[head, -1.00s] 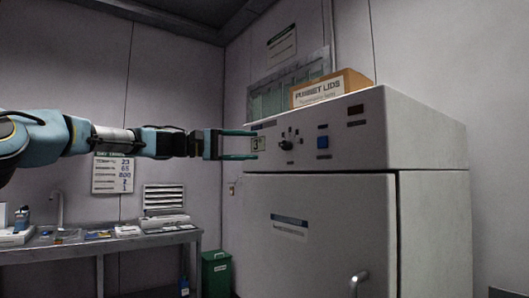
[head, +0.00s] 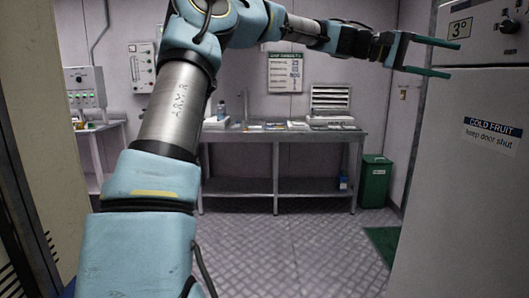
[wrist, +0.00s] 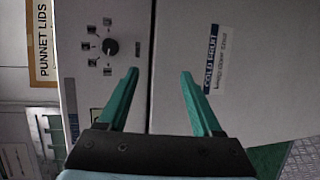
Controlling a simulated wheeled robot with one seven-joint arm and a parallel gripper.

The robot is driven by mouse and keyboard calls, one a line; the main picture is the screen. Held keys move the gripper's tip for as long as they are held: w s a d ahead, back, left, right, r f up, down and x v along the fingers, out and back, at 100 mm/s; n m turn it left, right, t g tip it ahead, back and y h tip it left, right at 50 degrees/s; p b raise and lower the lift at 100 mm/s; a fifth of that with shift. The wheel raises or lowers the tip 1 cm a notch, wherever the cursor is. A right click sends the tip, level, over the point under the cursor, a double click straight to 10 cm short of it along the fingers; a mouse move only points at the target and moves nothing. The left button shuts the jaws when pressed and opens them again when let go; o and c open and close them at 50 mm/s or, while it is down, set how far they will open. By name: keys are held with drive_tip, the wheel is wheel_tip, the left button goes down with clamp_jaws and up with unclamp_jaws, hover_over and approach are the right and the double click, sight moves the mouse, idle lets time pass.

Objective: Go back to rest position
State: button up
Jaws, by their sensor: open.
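My gripper (head: 455,59) is open and empty, with two green fingers apart. It is held out at the end of my blue arm, at upper right in the head view, in front of the white cabinet (head: 455,190). In the wrist view my gripper (wrist: 159,73) points at the cabinet front, with nothing between the fingers. A dark dial (wrist: 111,47) on the control panel is left of the fingers, and the COLD FRUIT label (wrist: 214,60) is to their right. I cannot tell how far the fingertips are from the cabinet.
A metal bench (head: 280,140) with items on it stands at the back wall. A green bin (head: 376,182) is beside it. A control box (head: 85,87) is at left. The PUNNET LIDS box (wrist: 41,40) shows in the wrist view. The middle floor is clear.

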drive_tip(key=w+a+f+n+t+y, duration=0.1)
drive_tip(key=a+f+t+y, duration=0.15)
drive_tip(key=a+f, duration=0.4)
drive_tip(key=w+a+f+t+y+p, duration=0.1)
drive_tip(key=a+f+y, duration=0.25)
drive_tip(key=f, duration=0.65)
drive_tip(key=w+a+f+n+t+y, duration=0.1)
drive_tip(key=a+f+t+y, duration=0.1)
drive_tip(key=a+f, duration=0.55)
drive_tip(key=s+a+f+y, duration=0.1)
drive_tip(key=a+f+y, duration=0.1)
drive_tip(key=a, duration=0.6)
drive_tip(key=s+a+f+t+y+p, duration=0.1)
drive_tip(key=a+f, duration=0.3)
drive_tip(key=a, duration=0.5)
drive_tip(key=s+a+f+t+y, duration=0.1)
drive_tip(key=s+a+f+y, duration=0.1)
drive_tip(key=a, duration=0.6)
drive_tip(key=shift+s+a+f+n+y+p, duration=0.3)
drive_tip(key=shift+s+f+n, duration=0.1)
drive_tip(key=shift+s+f, duration=0.35)
drive_tip(key=shift+y, duration=0.5)
drive_tip(key=s+a, duration=0.1)
drive_tip(key=a, duration=0.1)
drive_tip(key=s+a, duration=0.2)
drive_tip(key=s+a+f, duration=0.1)
drive_tip(key=a, duration=0.1)
drive_tip(key=shift+s+a+f, duration=0.1)
drive_tip(key=shift+s+a, duration=0.3)
